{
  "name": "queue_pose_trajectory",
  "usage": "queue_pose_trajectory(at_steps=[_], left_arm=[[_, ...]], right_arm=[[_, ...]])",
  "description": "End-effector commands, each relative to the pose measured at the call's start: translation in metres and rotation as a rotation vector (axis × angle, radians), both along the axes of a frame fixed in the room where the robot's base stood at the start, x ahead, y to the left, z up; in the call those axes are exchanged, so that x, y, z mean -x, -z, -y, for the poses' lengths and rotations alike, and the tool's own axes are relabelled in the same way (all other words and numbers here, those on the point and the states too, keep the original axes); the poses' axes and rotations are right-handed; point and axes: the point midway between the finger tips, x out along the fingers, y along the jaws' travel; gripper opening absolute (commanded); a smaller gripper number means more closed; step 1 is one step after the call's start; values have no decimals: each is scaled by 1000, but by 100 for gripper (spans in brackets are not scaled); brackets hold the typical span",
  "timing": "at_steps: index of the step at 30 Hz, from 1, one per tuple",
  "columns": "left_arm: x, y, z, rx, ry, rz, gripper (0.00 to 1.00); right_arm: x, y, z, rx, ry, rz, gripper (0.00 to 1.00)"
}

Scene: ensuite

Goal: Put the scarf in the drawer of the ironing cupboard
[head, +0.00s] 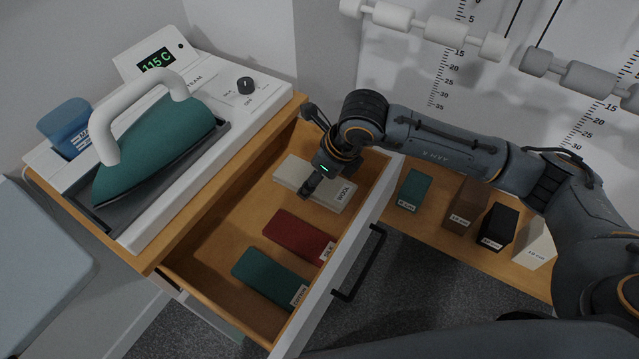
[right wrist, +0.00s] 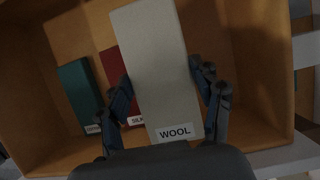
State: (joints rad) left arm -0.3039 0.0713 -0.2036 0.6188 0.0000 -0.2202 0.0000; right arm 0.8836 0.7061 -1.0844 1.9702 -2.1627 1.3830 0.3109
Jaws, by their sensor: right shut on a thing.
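The drawer (head: 218,238) of the ironing cupboard is pulled open. A cream, flat, block-like piece labelled WOOL (head: 290,174) is inside the drawer's outline at its far end; nothing else here looks more like a scarf. My right gripper (head: 312,188) is over it. In the right wrist view, the fingers of the right gripper (right wrist: 162,95) are shut on both long sides of the WOOL piece (right wrist: 150,60). I cannot tell whether it touches the drawer floor. My left gripper is not in view.
A red piece labelled SILK (head: 295,235) and a green labelled piece (head: 268,275) lie in the drawer. A teal iron (head: 160,150) and a blue cup (head: 68,125) are on the cupboard top. Several labelled blocks stand on the low shelf (head: 430,222) at right. The drawer has a black handle (head: 360,265).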

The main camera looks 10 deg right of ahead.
Motion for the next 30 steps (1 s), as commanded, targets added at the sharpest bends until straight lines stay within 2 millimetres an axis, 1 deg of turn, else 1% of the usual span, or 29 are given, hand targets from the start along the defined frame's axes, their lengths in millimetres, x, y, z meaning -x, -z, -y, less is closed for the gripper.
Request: queue_pose_trajectory(at_steps=[1, 2, 3, 6, 10, 16, 22, 25, 30], left_arm=[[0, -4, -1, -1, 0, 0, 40], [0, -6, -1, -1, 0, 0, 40], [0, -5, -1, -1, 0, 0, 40], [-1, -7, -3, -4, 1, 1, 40], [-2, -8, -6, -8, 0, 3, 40], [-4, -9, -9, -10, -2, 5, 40], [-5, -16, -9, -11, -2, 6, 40], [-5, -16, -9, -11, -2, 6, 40], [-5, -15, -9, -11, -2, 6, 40]], right_arm=[[-10, 4, 9, 2, 7, -4, 27], [-16, 8, 14, 2, 7, -4, 27], [-20, 18, 17, 1, 5, -7, 27], [-33, 37, 26, 0, 3, -5, 27], [-44, 54, 34, 0, 0, -3, 27], [-52, 68, 41, 0, -1, -3, 27], [-52, 94, 41, -1, -1, -3, 27], [-53, 98, 41, -1, -2, -1, 27], [-53, 98, 41, -1, -2, -1, 27]])
